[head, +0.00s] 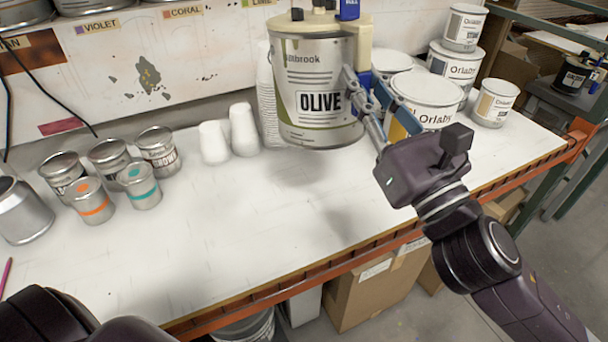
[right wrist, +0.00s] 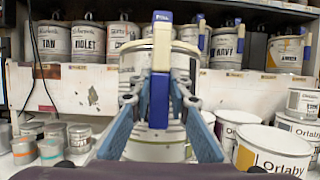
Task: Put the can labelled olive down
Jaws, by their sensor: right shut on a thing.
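The can labelled OLIVE (head: 318,75) is a large pale grey can with a cream and olive-green label, upright in the head view. My right gripper (head: 362,92) is shut on it from its right side. The can appears held above the white bench top (head: 250,220), with a soft shadow below it. My left gripper is not in view.
White cup stacks (head: 243,130) stand behind and left of the can. Several small cans (head: 110,160) stand at left. White Orlaby cans (head: 428,95) stand at right. The bench's front middle is clear, ending at an orange edge (head: 300,280). A shelf of cans (right wrist: 90,40) is above.

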